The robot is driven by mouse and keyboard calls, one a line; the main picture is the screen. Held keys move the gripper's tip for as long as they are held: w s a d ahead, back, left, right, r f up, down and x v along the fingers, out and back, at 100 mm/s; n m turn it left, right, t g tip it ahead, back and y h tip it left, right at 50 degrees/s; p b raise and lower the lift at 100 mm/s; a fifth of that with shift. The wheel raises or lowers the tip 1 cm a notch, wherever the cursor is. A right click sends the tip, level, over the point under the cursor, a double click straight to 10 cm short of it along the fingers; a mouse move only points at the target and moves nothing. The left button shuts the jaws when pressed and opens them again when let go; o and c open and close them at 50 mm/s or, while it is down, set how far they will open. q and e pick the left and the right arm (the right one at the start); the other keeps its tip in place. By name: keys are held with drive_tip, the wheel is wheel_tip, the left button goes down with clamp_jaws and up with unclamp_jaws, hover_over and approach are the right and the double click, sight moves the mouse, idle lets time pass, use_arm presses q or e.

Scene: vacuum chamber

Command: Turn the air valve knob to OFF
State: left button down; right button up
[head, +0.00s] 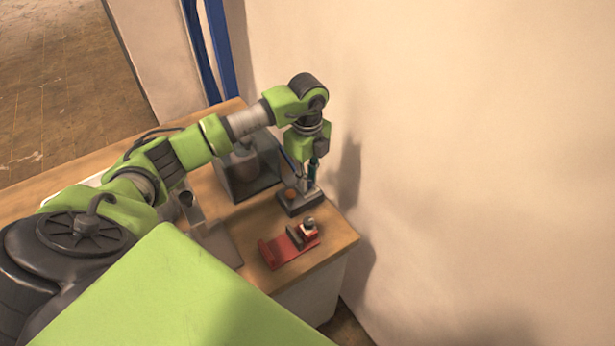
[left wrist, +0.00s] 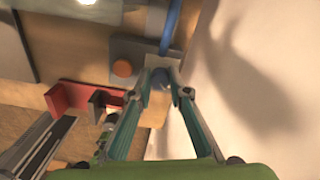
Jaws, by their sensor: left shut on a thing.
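The air valve unit shows as a dark grey block (head: 300,205) near the table's right corner by the wall, with a round orange button (left wrist: 123,68) on its top. My left gripper (head: 312,181) points down over the wall-side part of this block. In the left wrist view its fingertips (left wrist: 161,78) are close together around a small blue-grey piece, which looks like the knob. The gripper is shut on it. The fingers cover much of the knob, and I cannot read any marking or its setting. My right gripper is not in view.
A red vise-like fixture (head: 279,250) stands in front of the block. A glass-walled chamber (head: 235,183) stands behind it to the left. The wall (head: 430,170) is close on the right. The table's front right corner (head: 340,245) is bare.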

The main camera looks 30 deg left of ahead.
use_arm(q)
drive_tip(key=shift+w+a+r, duration=0.1)
drive_tip(key=shift+w+r, duration=0.05)
drive_tip(key=shift+r, duration=0.05)
drive_tip(key=c, duration=1.9)
unclamp_jaws()
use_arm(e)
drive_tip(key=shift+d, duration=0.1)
use_arm(q)
drive_tip(key=shift+f, duration=0.1)
wheel_tip(320, 180, up, 12)
